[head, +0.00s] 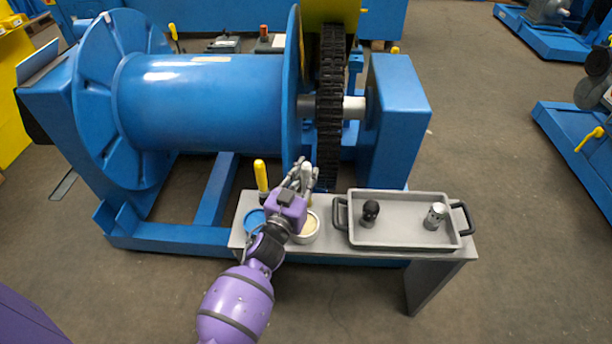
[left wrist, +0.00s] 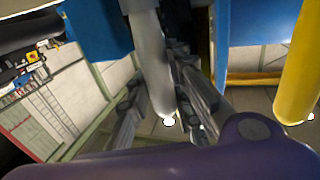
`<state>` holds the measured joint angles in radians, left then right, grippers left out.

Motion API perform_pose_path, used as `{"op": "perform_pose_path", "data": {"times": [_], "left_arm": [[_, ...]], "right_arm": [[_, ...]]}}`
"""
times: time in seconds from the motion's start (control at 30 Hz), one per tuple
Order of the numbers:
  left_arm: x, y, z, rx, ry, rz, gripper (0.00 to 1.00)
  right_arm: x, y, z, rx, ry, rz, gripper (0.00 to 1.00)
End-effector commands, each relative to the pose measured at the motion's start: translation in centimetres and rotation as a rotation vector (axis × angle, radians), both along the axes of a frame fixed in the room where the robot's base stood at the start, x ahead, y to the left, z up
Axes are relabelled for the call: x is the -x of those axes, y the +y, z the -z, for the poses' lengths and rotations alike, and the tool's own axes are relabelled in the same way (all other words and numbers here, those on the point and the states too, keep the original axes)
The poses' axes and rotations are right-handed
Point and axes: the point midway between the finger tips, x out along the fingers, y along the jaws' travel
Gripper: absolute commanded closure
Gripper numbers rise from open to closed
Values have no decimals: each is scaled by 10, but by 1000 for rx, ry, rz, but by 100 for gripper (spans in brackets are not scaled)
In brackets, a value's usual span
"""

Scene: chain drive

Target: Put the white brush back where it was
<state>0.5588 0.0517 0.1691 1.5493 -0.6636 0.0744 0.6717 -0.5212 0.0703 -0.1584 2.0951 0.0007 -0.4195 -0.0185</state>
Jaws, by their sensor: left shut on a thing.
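The white brush (head: 307,171) stands roughly upright above the bench, its pale handle at my left gripper (head: 303,178). In the left wrist view the pale handle (left wrist: 151,62) runs between the two fingers of my left gripper (left wrist: 160,98), which is shut on it. Below and beside the gripper is an open round tin (head: 309,231) with cream-coloured contents. My right gripper is in neither view.
A yellow handle (head: 261,174) stands close left of my gripper, above a blue round container (head: 253,221). A grey tray (head: 400,240) on the bench holds a black-knobbed piece (head: 370,212) and a grey cylinder (head: 435,215). The blue drum machine (head: 205,105) and chain (head: 330,95) rise behind.

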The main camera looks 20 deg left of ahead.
Motion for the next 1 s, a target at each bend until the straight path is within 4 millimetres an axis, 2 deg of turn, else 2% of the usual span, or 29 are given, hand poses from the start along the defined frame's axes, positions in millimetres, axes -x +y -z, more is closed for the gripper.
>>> {"op": "perform_pose_path", "data": {"times": [0.3,0.33,0.47,0.83,1.0], "left_arm": [[0,0,2,-1,-2,0,100],[0,0,2,-1,-2,0,78],[0,1,1,-1,-2,0,62],[-1,1,-4,-1,-3,-1,62],[26,2,-2,-1,0,-2,62]], "right_arm": [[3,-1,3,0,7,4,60],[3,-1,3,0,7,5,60],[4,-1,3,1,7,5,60],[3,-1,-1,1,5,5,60],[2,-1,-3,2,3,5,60]]}}
